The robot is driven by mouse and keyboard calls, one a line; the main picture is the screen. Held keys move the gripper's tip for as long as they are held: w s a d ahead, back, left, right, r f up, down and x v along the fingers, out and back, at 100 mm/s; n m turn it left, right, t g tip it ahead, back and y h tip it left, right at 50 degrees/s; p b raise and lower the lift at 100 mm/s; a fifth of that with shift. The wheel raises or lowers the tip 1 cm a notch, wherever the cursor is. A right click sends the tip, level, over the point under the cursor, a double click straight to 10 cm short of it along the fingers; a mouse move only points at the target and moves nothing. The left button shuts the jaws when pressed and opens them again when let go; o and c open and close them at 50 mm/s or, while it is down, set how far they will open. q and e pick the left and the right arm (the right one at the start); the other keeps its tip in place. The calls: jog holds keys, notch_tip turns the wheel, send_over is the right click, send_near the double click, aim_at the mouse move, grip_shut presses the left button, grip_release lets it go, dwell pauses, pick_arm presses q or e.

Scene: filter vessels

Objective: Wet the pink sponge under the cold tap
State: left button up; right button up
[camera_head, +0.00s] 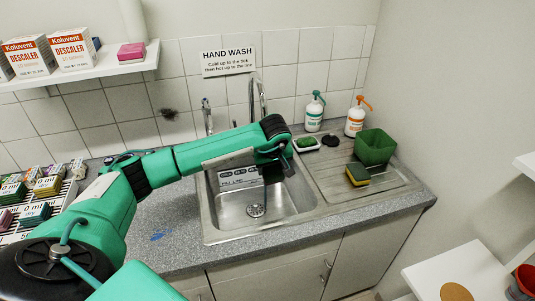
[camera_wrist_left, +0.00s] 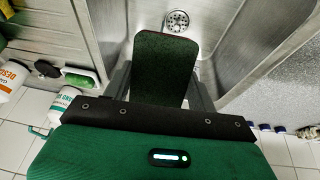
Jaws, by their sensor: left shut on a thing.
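My left gripper (camera_head: 276,169) reaches over the right part of the sink basin (camera_head: 222,212), pointing down. In the left wrist view it is shut on the pink sponge (camera_wrist_left: 163,68). The sponge's dark green scourer face fills that view, and only a thin reddish edge shows. The drain (camera_wrist_left: 178,20) lies beyond the sponge's far end. A tall curved tap (camera_head: 258,98) and a shorter tap (camera_head: 207,116) stand behind the basin. I cannot tell which is cold, and no running water shows. My right gripper is not in view.
A panel marked with a fill line (camera_head: 240,178) is at the basin's back. A shelf with boxes (camera_head: 72,49) is upper left; a rack (camera_head: 42,202) stands left.

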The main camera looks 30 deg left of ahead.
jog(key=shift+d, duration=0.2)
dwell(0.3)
pick_arm(q)
jog(key=shift+r, duration=0.1)
jog(key=s+d+r+p, duration=0.1)
jog(key=s+d+r, duration=0.1)
jog(key=shift+s+d+r+p, duration=0.1)
jog(key=shift+s+r+p, duration=0.15)
jog(key=shift+r+p, duration=0.1)
jog(key=shift+s+d+r, duration=0.55)
jog(key=shift+s+r, duration=0.05)
jog(key=shift+s, duration=0.05)
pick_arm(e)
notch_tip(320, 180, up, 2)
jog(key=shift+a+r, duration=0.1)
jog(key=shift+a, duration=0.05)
pick_arm(q)
jog(key=shift+d, duration=0.1)
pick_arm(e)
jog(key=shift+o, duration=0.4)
